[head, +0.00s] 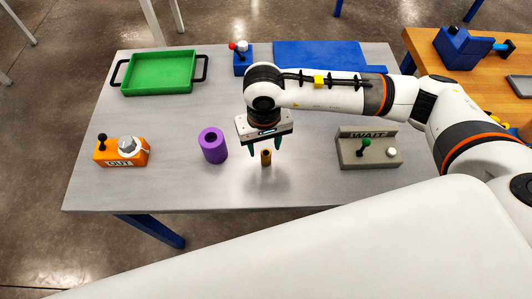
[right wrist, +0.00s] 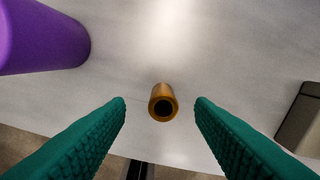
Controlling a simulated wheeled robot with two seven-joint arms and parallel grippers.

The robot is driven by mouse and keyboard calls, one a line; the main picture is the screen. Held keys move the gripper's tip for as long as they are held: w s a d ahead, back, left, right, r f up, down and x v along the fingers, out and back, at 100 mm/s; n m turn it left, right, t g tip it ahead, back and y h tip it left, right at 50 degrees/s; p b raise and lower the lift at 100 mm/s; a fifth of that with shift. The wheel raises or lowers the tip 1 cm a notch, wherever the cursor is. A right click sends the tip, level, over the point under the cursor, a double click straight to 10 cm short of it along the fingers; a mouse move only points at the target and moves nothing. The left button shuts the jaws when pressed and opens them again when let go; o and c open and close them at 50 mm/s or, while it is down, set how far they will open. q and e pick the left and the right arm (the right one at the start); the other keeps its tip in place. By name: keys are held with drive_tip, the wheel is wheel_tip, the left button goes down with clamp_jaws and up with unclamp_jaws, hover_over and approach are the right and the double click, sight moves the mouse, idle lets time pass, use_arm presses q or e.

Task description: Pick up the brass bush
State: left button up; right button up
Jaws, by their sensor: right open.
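The brass bush (head: 266,158) is a small upright hollow cylinder on the grey table, near its front edge. In the right wrist view the brass bush (right wrist: 162,103) shows its dark bore, between and just beyond the two green fingertips. My right gripper (head: 265,148) is open and points down over the bush, with a finger to either side. In the right wrist view the fingers of my right gripper (right wrist: 160,102) are apart from the bush, with a gap on both sides. My left gripper is not in view.
A purple hollow cylinder (head: 212,146) stands just left of the bush. A grey WAIT box (head: 368,158) with a green lever is to the right, an orange OUT box (head: 121,155) at the left. A green tray (head: 160,75) and a blue mat (head: 318,55) lie at the back.

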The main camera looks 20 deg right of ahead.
sight(266, 153)
drive_tip(key=shift+s+f+p, duration=0.1)
drive_tip(key=shift+f+p, duration=0.35)
drive_tip(key=shift+f, duration=0.2)
wheel_tip(266, 153, down, 4)
drive_tip(key=shift+s+d+r+p, duration=0.15)
drive_tip(key=shift+r+p, duration=0.05)
drive_tip(key=shift+p, duration=0.45)
drive_tip(key=shift+f, duration=0.35)
drive_tip(key=shift+c, duration=0.6)
clamp_jaws()
